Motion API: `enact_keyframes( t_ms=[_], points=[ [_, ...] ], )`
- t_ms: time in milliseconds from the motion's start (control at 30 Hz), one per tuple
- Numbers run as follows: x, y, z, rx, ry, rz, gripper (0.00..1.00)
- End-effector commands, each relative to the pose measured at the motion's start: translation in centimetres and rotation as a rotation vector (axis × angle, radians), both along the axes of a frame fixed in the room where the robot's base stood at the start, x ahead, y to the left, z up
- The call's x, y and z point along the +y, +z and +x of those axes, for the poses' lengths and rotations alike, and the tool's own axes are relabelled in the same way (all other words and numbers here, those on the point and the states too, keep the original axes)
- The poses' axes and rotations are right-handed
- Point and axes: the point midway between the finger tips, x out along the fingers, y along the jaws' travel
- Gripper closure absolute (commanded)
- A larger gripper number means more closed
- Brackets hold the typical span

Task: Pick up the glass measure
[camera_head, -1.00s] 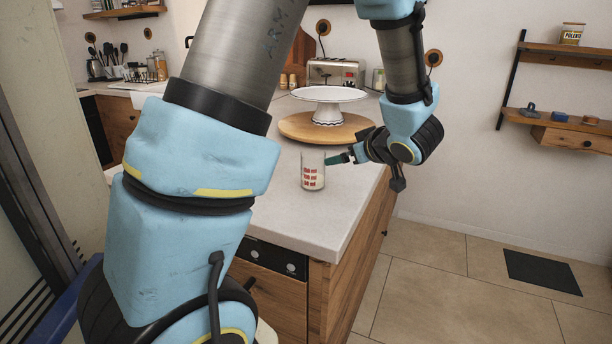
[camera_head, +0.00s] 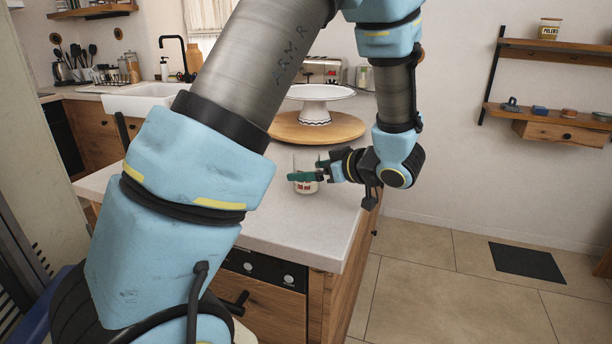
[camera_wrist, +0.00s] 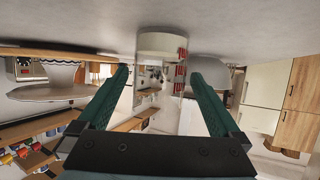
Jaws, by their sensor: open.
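The glass measure (camera_head: 305,187), a clear cup with red markings, stands upright on the pale counter near its front right part. My gripper (camera_head: 305,170) reaches it from the right, with its green fingers open. One finger crosses in front of the glass and hides part of its side. In the wrist view, which looks upside down, the glass measure (camera_wrist: 160,42) appears between the spread fingertips (camera_wrist: 158,73), with a gap on either side.
A round wooden board (camera_head: 345,128) with a white cake stand (camera_head: 320,93) is just behind the glass. The counter (camera_head: 330,222) is clear in front and to the left. A toaster (camera_head: 322,70) stands at the back. Wall shelves (camera_head: 555,50) hang at the right.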

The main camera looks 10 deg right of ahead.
Motion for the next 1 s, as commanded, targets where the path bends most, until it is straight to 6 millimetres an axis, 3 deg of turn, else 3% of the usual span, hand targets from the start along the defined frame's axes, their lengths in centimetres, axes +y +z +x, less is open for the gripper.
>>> enact_keyframes(
  t_ms=[300,600,1000],
  points=[
    [2.5,-1.3,3.3,0.002,0.002,0.002,0.00],
    [2.7,-1.6,3.7,-0.001,0.000,0.001,0.00],
    [2.7,-1.6,3.7,0.001,0.000,0.001,0.44]
  ],
)
